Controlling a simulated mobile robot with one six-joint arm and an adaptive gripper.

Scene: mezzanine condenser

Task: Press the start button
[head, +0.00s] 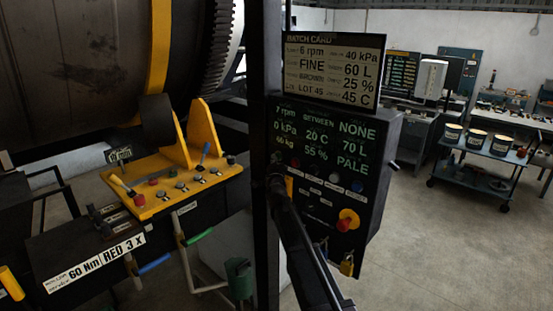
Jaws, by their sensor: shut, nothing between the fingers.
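The dark control panel (385,150) has a lit display and a row of small buttons below it. In that row I see a red button (295,163), a white button (335,177) and a blue button (357,186). Their labels are too small to read, so I cannot tell which is the start button. A red knob on a yellow base (347,220) sits lower down. My gripper (277,184) is shut and empty, at the panel's left side near the dark post. The arm hides part of the panel's lower left; I cannot tell whether the fingertips touch anything.
A dark upright post (267,80) stands directly left of the panel. A batch card (333,70) is above it, a yellow padlock (347,265) below. A yellow console (170,190) with levers and knobs is left, beneath a large drum (70,60). Floor at right is clear before a cart (480,178).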

